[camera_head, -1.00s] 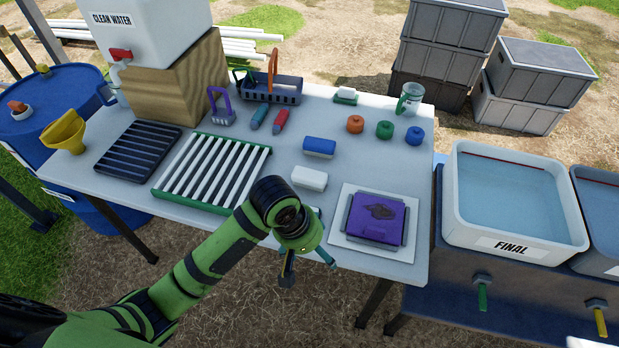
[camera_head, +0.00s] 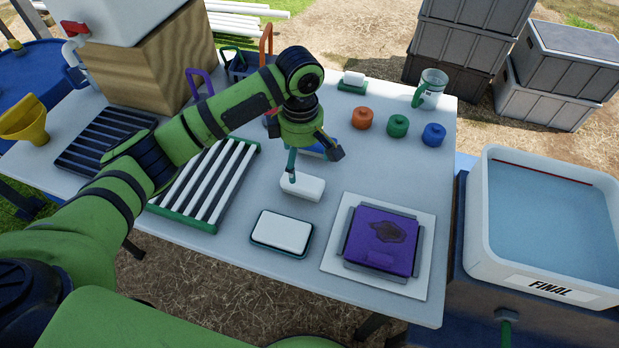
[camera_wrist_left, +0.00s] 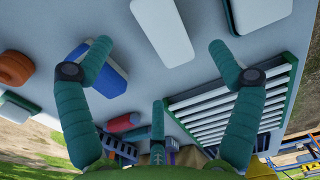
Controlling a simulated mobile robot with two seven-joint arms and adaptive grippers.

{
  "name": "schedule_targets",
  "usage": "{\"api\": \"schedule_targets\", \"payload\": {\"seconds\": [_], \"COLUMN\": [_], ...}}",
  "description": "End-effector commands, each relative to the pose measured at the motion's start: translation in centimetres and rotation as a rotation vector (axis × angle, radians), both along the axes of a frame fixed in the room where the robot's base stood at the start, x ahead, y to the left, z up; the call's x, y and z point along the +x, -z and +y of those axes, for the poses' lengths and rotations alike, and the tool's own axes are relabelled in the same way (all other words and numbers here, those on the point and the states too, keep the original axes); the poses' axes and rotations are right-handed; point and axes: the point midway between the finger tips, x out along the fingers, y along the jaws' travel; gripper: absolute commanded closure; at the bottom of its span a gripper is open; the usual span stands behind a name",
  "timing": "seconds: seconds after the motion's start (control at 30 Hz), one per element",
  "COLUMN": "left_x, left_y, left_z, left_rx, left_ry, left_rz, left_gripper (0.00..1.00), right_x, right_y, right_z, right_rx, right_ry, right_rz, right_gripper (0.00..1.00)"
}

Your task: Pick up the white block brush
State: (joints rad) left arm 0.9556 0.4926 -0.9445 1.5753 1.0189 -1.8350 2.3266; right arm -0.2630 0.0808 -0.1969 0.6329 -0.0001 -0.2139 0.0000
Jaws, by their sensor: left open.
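The white block brush (camera_head: 303,187) lies on the table between the slatted green-framed rack and the purple pad. My left gripper (camera_head: 313,168) is open and empty above the table, over the area of the white block and the blue block; one finger overlaps the white block's far left end in the head view. In the left wrist view the white block (camera_wrist_left: 162,30) shows between the spread fingers of the left gripper (camera_wrist_left: 160,50), ahead of them. The blue block (camera_wrist_left: 101,72) lies beside it, partly behind a finger. My right gripper is out of view.
A white block in a dark green tray (camera_head: 282,233) is near the front edge. The purple pad (camera_head: 383,238) sits to its right, the slatted rack (camera_head: 207,183) to the left. Orange (camera_head: 362,118), green (camera_head: 398,126) and blue (camera_head: 433,134) knobbed pieces stand farther back.

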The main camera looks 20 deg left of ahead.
Motion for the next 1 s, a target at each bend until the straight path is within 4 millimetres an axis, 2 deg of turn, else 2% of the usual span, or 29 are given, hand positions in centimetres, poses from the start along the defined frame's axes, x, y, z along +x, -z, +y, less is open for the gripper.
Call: {"api": "schedule_targets", "payload": {"seconds": [0.03,0.1,0.23,0.33,0.47,0.63,0.8,0.93,0.97,1.0], "left_x": [0.0,0.0,-0.1,-0.1,-0.3,-0.4,-0.4,-0.3,-0.4,-0.4], "left_y": [1.2,1.6,2.5,3.5,5.2,7.7,8.4,8.4,8.4,8.3], "left_z": [0.0,0.0,0.0,0.0,-0.2,-0.3,-0.4,-0.4,-0.4,-0.4], "left_rx": [0.0,0.0,0.002,0.002,0.002,0.002,0.001,0.001,0.001,0.001], "left_ry": [0.0,0.0,0.0,0.0,0.001,0.001,0.002,0.002,0.002,0.002], "left_rz": [-0.001,0.0,0.001,0.002,0.002,0.001,-0.002,-0.002,-0.002,-0.002], "left_gripper": [0.09,0.09,0.09,0.09,0.09,0.09,0.09,0.09,0.13,0.29], "right_x": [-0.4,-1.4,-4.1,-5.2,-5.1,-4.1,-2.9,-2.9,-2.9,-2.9], "right_y": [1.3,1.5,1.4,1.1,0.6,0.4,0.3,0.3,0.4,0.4], "right_z": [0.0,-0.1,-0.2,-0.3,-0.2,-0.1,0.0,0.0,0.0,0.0], "right_rx": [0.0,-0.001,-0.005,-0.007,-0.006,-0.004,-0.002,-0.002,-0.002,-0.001], "right_ry": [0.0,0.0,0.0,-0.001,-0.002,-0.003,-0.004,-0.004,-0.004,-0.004], "right_rz": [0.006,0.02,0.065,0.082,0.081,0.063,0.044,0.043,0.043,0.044], "right_gripper": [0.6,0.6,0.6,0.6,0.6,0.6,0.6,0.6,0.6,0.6]}}
